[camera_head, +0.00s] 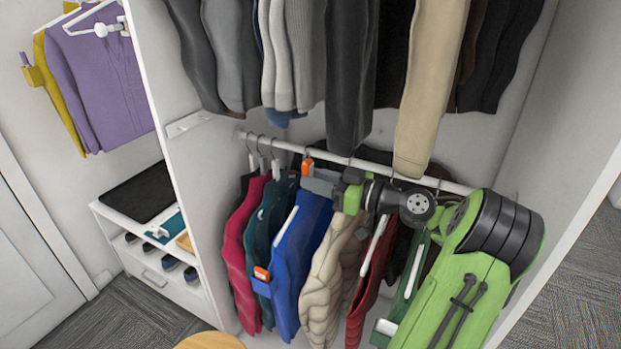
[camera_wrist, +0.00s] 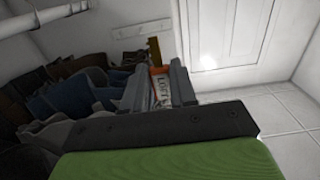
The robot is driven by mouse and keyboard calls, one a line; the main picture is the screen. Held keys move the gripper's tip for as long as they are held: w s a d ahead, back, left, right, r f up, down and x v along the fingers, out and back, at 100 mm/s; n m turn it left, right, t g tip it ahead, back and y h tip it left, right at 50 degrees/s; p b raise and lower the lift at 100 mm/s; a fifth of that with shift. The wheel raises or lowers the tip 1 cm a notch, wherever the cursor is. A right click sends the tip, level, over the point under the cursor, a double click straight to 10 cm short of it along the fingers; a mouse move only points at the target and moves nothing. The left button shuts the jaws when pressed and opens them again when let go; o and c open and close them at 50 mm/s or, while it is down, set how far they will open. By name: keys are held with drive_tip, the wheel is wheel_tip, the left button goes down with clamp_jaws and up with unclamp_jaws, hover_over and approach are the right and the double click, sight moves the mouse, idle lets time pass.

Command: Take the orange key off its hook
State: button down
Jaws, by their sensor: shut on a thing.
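An orange thing (camera_head: 307,167), which looks like a tag or the key, is at the tips of my gripper (camera_head: 318,180), just below the clothes rail. In the wrist view, my gripper's grey fingers (camera_wrist: 160,88) are shut on this orange and white thing (camera_wrist: 159,84), which has dark letters on it. A yellow-brown piece (camera_wrist: 154,50) shows above it; I cannot tell whether they are joined. I cannot make out a key's shape or a hook holding it. A second orange piece (camera_head: 262,273) is low on the hanging clothes, away from my gripper.
The clothes rail (camera_head: 273,142) runs behind my arm, with hangers and several garments, including a blue one (camera_head: 299,255) and a beige one (camera_head: 328,270), close below my gripper. Trousers (camera_head: 431,80) hang above. A white divider (camera_head: 175,90) stands left. Shelves (camera_head: 105,212) lie beyond it.

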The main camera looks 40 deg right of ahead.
drive_tip(key=shift+v, duration=2.35)
